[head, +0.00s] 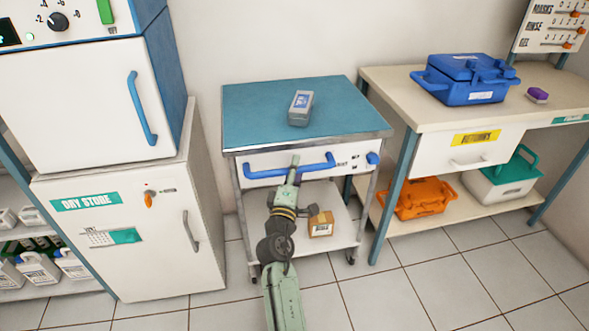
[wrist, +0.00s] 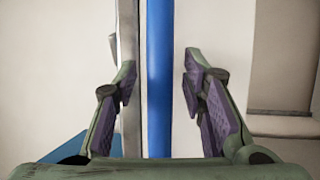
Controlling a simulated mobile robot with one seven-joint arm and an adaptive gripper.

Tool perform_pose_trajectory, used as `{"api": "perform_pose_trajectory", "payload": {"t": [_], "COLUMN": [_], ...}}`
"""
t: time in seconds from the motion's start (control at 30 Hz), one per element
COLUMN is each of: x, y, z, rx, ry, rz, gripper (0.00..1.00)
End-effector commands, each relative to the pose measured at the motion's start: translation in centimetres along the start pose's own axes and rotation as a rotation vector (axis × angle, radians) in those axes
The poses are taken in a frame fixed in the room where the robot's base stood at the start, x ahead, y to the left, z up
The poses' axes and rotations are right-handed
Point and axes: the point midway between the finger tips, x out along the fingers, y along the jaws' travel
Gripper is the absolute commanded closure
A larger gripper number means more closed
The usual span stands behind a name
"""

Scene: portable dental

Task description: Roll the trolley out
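The trolley has a blue top (head: 255,120), a white front with a blue bar handle (head: 262,174), a lower shelf and castors. It stands between the white cabinet and the bench. Gaps show on both sides, so neither finger touches the bar. I cannot tell how deep the bar sits. My arm hides part of the trolley's front.
A grey box (head: 300,108) lies on the trolley top and a brown carton (head: 321,225) on its lower shelf. The dry store cabinet (head: 150,235) is close on the left; the bench (head: 400,85) is close on the right. Tiled floor (head: 400,295) in front is clear except for my arm.

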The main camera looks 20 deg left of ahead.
Motion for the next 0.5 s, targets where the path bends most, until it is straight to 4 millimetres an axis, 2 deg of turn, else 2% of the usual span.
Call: {"api": "perform_pose_trajectory", "payload": {"t": [0.13, 0.5], "x": [-0.02, -0.05], "y": [-0.01, 0.00], "z": [0.01, 0.00], "rx": [0.000, 0.000], "ry": [0.000, 0.000], "rz": [0.000, 0.000], "gripper": [0.63, 0.88]}}
